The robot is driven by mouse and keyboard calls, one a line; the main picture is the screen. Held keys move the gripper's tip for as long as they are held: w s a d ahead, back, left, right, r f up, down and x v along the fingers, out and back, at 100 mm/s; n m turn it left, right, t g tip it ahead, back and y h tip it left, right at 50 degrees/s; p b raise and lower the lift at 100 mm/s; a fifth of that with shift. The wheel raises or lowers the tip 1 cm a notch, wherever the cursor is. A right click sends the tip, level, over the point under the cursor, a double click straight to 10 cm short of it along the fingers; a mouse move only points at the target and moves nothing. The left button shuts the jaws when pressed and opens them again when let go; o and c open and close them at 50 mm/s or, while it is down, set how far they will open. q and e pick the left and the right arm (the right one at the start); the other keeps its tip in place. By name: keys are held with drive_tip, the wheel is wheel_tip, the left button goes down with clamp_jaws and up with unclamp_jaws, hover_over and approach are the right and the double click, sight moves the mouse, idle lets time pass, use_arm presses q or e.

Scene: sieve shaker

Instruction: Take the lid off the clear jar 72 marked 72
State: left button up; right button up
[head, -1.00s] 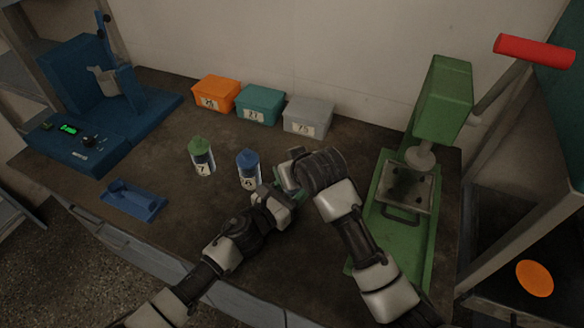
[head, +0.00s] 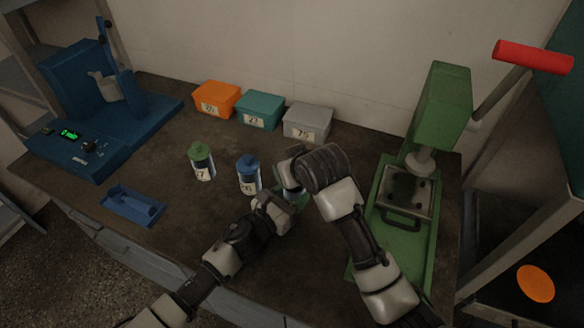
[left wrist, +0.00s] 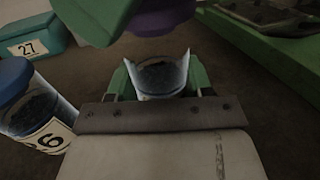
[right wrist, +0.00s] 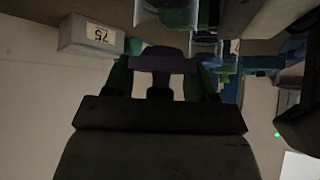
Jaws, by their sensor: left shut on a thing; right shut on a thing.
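My left gripper (left wrist: 160,82) is shut around a clear jar (left wrist: 160,75), with a green finger on each side. The jar stands upright with dark grains inside, and no number can be read on it. My right gripper (right wrist: 160,68) is shut on a purple lid (right wrist: 160,57), which also shows above the jar in the left wrist view (left wrist: 160,18). The lid appears apart from the jar, whose rim looks open below it. In the head view my left gripper (head: 287,197) is partly hidden behind the right arm, and the lid is hidden.
A blue-lidded jar (head: 248,175) marked 26 stands close left, and a green-lidded jar (head: 202,162) beyond it. Orange, teal and grey boxes (head: 307,122) line the wall. A green press (head: 408,215) stands right, a blue machine (head: 90,105) left. The front-left table has a blue tray (head: 132,205).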

drive_tip(key=shift+r, duration=2)
use_arm(q)
drive_tip(key=o, duration=1.3)
drive_tip(key=shift+o, duration=0.2)
drive_tip(key=b+v, duration=0.1)
drive_tip(key=v, duration=1)
drive_tip(key=shift+f, duration=0.1)
use_arm(e)
drive_tip(key=shift+f, duration=0.75)
use_arm(q)
drive_tip(key=shift+s+a+b, duration=0.3)
drive_tip(key=shift+s+a, duration=0.05)
drive_tip(key=shift+s, duration=0.05)
use_arm(e)
drive_tip(key=shift+f, duration=0.1)
